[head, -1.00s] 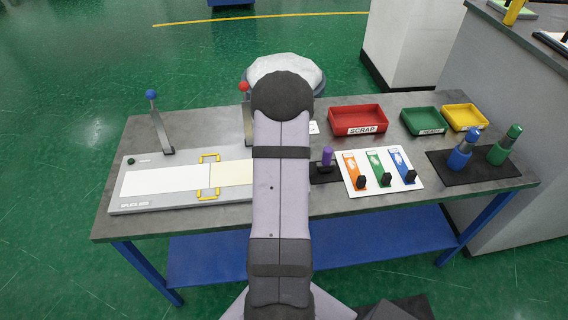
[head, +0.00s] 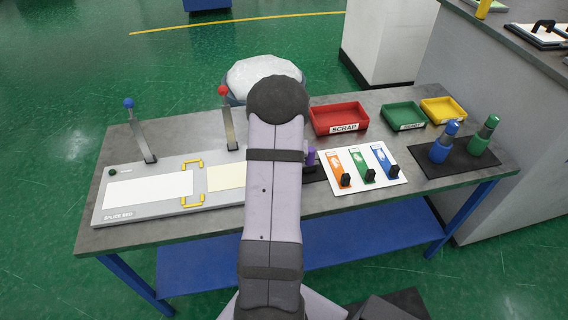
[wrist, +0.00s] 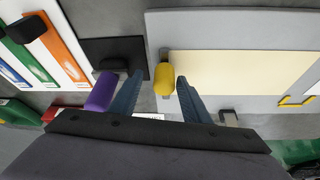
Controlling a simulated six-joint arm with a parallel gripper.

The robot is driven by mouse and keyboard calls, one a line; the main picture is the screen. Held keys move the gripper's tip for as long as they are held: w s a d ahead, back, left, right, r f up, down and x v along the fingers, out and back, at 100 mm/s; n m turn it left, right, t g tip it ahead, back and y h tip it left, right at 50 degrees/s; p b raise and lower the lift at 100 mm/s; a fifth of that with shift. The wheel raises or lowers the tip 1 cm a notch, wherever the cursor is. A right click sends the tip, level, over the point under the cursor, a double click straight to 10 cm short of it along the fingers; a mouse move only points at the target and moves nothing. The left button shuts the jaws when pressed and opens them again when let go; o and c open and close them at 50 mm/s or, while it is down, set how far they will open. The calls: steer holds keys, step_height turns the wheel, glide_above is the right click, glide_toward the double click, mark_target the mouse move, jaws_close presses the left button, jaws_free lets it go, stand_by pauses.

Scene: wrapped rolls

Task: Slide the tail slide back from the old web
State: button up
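The splice bed (head: 112,214) lies on the table's left half. A white web (head: 150,189) is on its left and a cream web strip (head: 226,177) on its right, with a grey gap between their ends. The cream strip, apparently on the tail slide, shows in the wrist view (wrist: 240,68) with a yellow knob (wrist: 163,80) at its left end. My gripper (wrist: 160,77) is open around the yellow knob. The right finger is close to or touching the knob; a gap shows on the left. In the head view my arm hides the gripper and the knob.
A purple knob (wrist: 102,92) on a dark pad is close outside my left finger. Yellow brackets (head: 193,164) mark the bed's middle. Blue-topped (head: 142,134) and red-topped (head: 228,120) levers stand behind. Tab cards (head: 363,168), a red scrap bin (head: 338,118) and bottles are to the right.

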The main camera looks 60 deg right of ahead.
steer(key=shift+r, duration=0.1)
steer(key=b+v, duration=0.2)
steer(key=v, duration=0.5)
stand_by(0.4)
steer(key=shift+r, duration=0.1)
steer(key=s+a+f+y, duration=0.1)
steer(key=a, duration=0.2)
steer(key=s+a+f+g+y, duration=0.1)
steer(key=s+a+f, duration=0.1)
steer(key=a, duration=0.1)
steer(key=s+a+f+m+y, duration=0.1)
steer(key=s+a, duration=0.1)
steer(key=a, duration=0.1)
steer(key=shift+s+f+g, duration=0.1)
steer(key=shift+f+g, duration=0.3)
steer(key=s+a+r+n+g+y, duration=0.1)
steer(key=a+n, duration=0.1)
steer(key=a, duration=0.9)
steer(key=s+a+r+n+g+y, duration=0.1)
steer(key=s+a+n, duration=0.15)
steer(key=a, duration=0.75)
steer(key=w+a+r+n+t+h, duration=0.1)
steer(key=w+a+r+n, duration=0.1)
steer(key=w+a+n, duration=0.3)
steer(key=w+a+r+n, duration=0.1)
steer(key=a+n, duration=0.2)
steer(key=a, duration=0.5)
step_height(320, 180, down, 38)
steer(key=b, duration=3.8)
steer(key=shift+r, duration=0.25)
